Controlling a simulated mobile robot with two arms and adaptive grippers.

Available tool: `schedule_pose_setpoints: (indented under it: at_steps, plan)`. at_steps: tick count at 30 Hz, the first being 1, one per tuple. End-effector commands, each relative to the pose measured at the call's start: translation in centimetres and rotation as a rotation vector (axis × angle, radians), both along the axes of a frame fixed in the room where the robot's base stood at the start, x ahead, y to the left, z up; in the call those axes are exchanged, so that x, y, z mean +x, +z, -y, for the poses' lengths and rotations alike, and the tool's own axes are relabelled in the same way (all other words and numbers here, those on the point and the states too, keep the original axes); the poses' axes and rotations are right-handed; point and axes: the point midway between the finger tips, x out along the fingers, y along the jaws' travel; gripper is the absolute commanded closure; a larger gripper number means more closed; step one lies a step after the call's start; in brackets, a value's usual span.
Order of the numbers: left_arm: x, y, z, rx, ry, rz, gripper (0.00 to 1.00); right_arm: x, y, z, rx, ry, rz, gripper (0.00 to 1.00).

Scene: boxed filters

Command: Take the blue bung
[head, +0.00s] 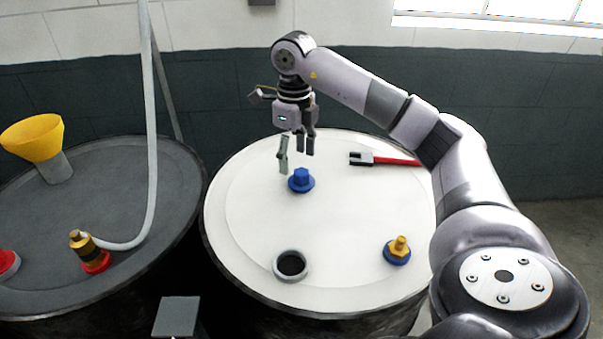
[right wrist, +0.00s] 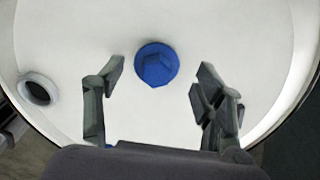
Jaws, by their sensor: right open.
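The blue bung (head: 301,181) lies on the white drum lid (head: 350,220), with a round blue flange and a raised angular head. It also shows in the right wrist view (right wrist: 156,65), a little beyond the fingertips and between their lines. My right gripper (head: 297,160) is above the lid, just over and behind the bung. In the right wrist view its two fingers (right wrist: 158,80) are spread apart with nothing between them. I cannot tell the exact height gap to the bung. My left gripper is not in view.
The white lid has an open bung hole (head: 291,265), a blue-based brass fitting (head: 398,250) and a red-handled wrench (head: 384,160). A dark drum (head: 110,180) at left carries a yellow funnel (head: 34,138) and a brass fitting (head: 88,251) with a grey hose (head: 151,130).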

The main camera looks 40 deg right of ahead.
Motion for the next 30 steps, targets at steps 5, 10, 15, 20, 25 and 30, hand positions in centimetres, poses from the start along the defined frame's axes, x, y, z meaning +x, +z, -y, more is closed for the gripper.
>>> schedule_pose_setpoints:
  at_steps: [5, 10, 15, 20, 25, 30]
  plan:
    - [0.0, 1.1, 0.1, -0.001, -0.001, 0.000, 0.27, -0.8, -1.9, 0.2, -0.002, -0.001, -0.007, 0.37]
    - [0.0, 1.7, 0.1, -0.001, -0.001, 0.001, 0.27, -1.0, -4.3, 0.2, 0.000, 0.000, -0.005, 0.37]
    - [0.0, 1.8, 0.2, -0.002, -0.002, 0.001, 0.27, -1.0, -5.2, 0.2, -0.001, 0.000, -0.002, 0.37]
    - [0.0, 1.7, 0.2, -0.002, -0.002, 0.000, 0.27, -1.0, -5.2, 0.1, 0.000, 0.000, -0.001, 0.37]
    - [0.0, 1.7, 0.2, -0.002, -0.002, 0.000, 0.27, -1.0, -5.1, 0.1, -0.001, 0.000, -0.002, 0.48]
    - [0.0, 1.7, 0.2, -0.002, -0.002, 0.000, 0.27, -1.0, -5.1, 0.1, 0.000, 0.000, -0.001, 0.59]
